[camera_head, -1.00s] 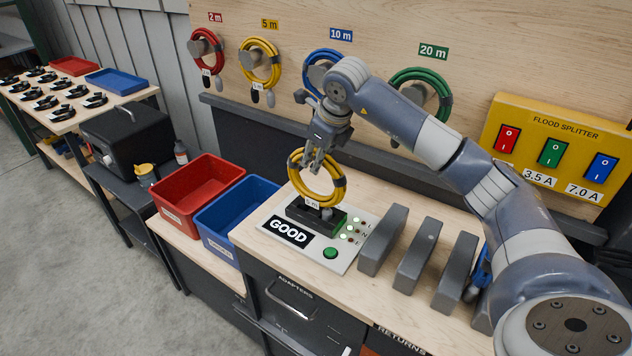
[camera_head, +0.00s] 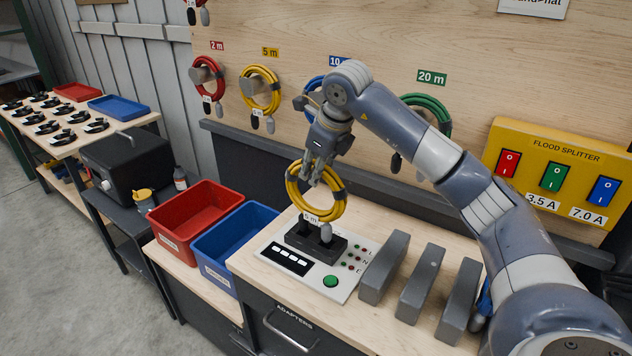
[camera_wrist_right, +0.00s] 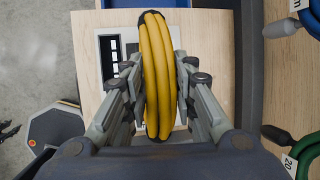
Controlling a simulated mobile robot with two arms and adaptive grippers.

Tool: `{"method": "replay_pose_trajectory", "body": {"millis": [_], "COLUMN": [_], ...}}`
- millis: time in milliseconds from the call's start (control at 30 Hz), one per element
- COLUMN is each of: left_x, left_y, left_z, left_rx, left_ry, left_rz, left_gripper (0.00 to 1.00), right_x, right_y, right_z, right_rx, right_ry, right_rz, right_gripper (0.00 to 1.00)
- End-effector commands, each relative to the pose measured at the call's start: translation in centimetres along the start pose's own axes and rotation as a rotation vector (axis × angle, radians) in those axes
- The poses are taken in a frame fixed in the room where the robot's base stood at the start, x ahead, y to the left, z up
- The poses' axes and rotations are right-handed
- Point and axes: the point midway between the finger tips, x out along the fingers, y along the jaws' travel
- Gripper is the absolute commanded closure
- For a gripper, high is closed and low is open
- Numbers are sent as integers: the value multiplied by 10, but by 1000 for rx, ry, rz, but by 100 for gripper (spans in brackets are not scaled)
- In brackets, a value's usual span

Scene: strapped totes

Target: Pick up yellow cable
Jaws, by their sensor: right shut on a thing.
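A coiled yellow cable (camera_head: 338,206) with black ties and a "5 m" tag hangs from my right gripper (camera_head: 318,172), just above the tester. The gripper is shut on the top of the coil. In the right wrist view the yellow coil (camera_wrist_right: 157,75) stands between the two fingers of my right gripper (camera_wrist_right: 158,90). The cable's grey plug (camera_head: 326,232) hangs at the black socket block (camera_head: 316,242); I cannot tell whether they touch. The tester's (camera_head: 275,258) display shows dashes. A second yellow cable (camera_head: 244,92) hangs on the 5 m peg. My left gripper is not in view.
Red bin (camera_head: 190,215) and blue bin (camera_head: 232,240) stand left of the tester. Several grey upright dividers (camera_head: 420,285) stand to its right. Red (camera_head: 194,78) and green (camera_head: 440,108) cables hang on the back board beside the yellow flood splitter (camera_head: 560,165).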

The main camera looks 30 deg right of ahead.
Motion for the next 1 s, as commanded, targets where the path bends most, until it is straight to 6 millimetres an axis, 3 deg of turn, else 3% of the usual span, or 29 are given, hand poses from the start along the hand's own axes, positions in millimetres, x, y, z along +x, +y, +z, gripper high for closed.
{"method": "replay_pose_trajectory", "body": {"millis": [700,1000], "left_x": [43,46], "left_y": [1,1], "left_z": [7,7], "left_rx": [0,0], "left_ry": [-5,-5], "left_rz": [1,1], "left_gripper": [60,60], "right_x": [-56,-68], "right_y": [107,125], "right_z": [-56,-65], "right_rx": [-6,-2], "right_ry": [-1,1], "right_rz": [0,1], "right_gripper": [100,100]}}
